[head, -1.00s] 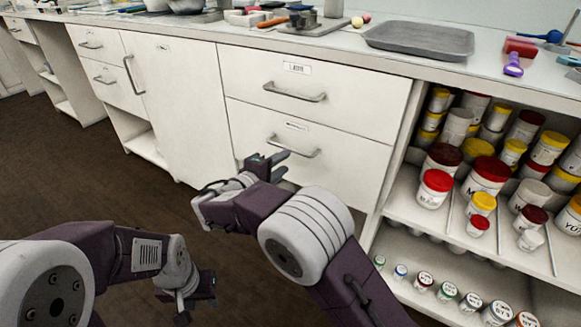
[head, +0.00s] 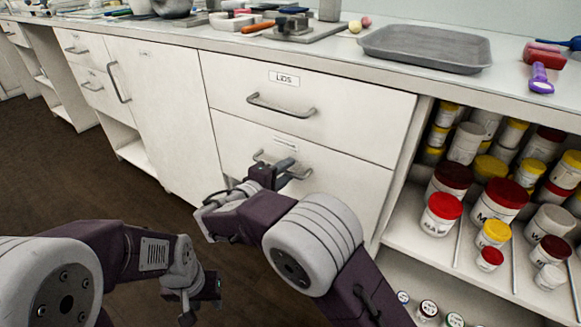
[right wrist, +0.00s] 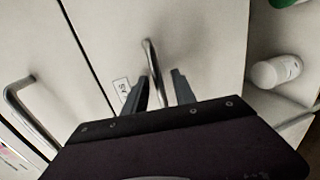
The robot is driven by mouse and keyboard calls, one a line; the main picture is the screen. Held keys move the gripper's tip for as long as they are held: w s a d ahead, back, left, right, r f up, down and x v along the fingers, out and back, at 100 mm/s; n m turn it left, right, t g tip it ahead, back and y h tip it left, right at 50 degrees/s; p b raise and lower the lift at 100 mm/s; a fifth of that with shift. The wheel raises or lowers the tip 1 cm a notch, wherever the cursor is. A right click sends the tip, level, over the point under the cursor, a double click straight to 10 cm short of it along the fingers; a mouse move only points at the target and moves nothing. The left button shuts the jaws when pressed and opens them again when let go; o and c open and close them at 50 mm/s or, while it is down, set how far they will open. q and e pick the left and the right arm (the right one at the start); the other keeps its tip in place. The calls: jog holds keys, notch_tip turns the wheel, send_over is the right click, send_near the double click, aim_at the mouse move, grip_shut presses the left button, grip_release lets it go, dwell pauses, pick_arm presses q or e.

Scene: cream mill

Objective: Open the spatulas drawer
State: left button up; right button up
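The lower drawer (head: 340,180) of the white cabinet is closed. Its label (head: 285,143) is too small to read in the head view, and is partly hidden behind a finger in the right wrist view. Its grey bar handle (head: 262,156) also shows in the right wrist view (right wrist: 151,62). My right gripper (head: 283,172) is at this handle. Its two fingers (right wrist: 160,84) are apart, with the bar's near end between them and no clear contact. My left gripper (head: 205,293) hangs low at the left, away from the cabinet; its opening is unclear.
The closed drawer above (head: 235,80) reads "LIDS" and has its own bar handle (head: 281,107). A cupboard door (head: 160,110) is at the left. Open shelves with lidded jars (head: 440,213) are at the right. A grey tray (head: 425,48) lies on the counter. The floor at left is clear.

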grip_shut()
dwell(1.4)
